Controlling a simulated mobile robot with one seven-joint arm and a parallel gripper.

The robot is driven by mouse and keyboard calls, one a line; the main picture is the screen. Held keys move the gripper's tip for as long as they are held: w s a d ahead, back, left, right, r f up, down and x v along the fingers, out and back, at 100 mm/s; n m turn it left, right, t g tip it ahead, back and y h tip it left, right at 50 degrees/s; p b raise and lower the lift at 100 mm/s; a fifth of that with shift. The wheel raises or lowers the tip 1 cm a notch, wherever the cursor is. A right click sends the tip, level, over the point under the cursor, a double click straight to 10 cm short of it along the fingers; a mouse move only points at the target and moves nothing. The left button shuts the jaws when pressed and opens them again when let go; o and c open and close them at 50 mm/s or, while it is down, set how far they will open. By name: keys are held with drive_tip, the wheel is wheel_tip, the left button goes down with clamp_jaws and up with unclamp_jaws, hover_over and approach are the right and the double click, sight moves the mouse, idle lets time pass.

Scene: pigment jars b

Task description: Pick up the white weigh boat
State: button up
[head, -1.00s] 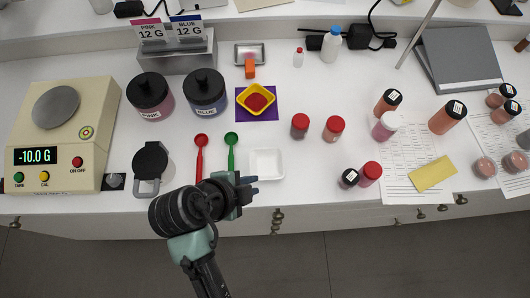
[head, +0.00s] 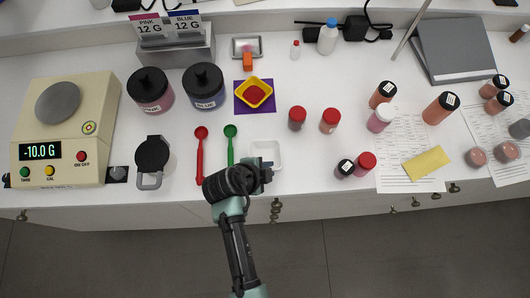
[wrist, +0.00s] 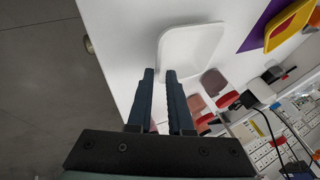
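The white weigh boat (head: 275,149) is a small square dish with rounded corners. It sits on the white bench top near the front edge, right of the green scoop. In the wrist view the boat (wrist: 192,45) lies just beyond my fingertips and looks empty. I cannot tell whether the fingers touch the boat.
A green scoop (head: 231,147) and a red scoop (head: 200,155) lie left of the boat. A yellow boat of red powder (head: 255,92) sits on a purple square behind it. Red-lidded jars (head: 365,165) stand to the right. The bench between boat and jars is clear.

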drive_tip(key=shift+x, duration=0.8)
clamp_jaws()
